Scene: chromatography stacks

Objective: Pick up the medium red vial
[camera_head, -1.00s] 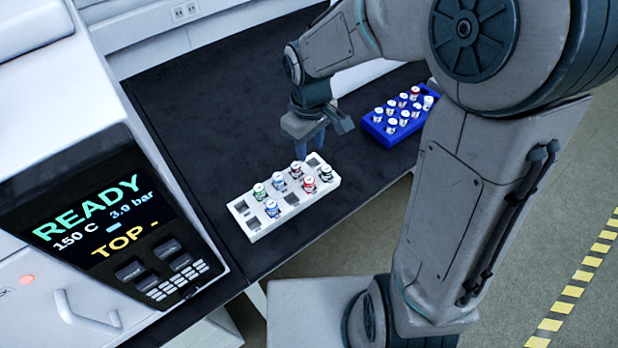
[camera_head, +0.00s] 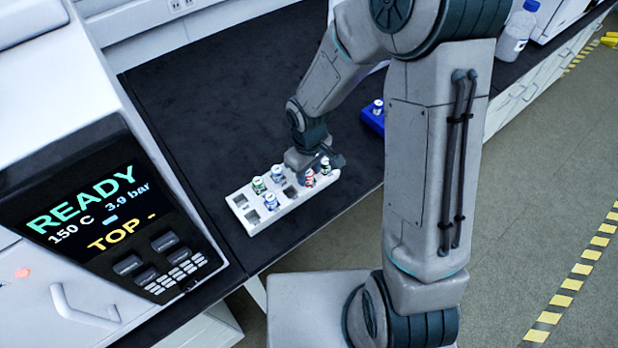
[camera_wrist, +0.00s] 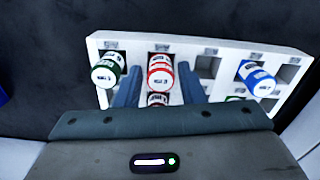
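A red-banded vial (camera_head: 310,178) with a white cap stands in the white rack (camera_head: 240,200) near its right end. In the wrist view this red vial (camera_wrist: 160,72) sits between the two fingers of my gripper (camera_wrist: 160,78). The fingers are apart, with a small gap seen on each side of the vial. I cannot tell the vials' sizes apart well. In the head view my gripper (camera_head: 316,165) is low over the rack and hides part of it.
A green vial (camera_wrist: 105,72) stands close beside the left finger, and a blue vial (camera_wrist: 258,78) stands farther right. Other vials and empty slots fill the rack's left end. A blue rack (camera_head: 373,118) is mostly hidden behind my arm. The dark bench top is clear behind.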

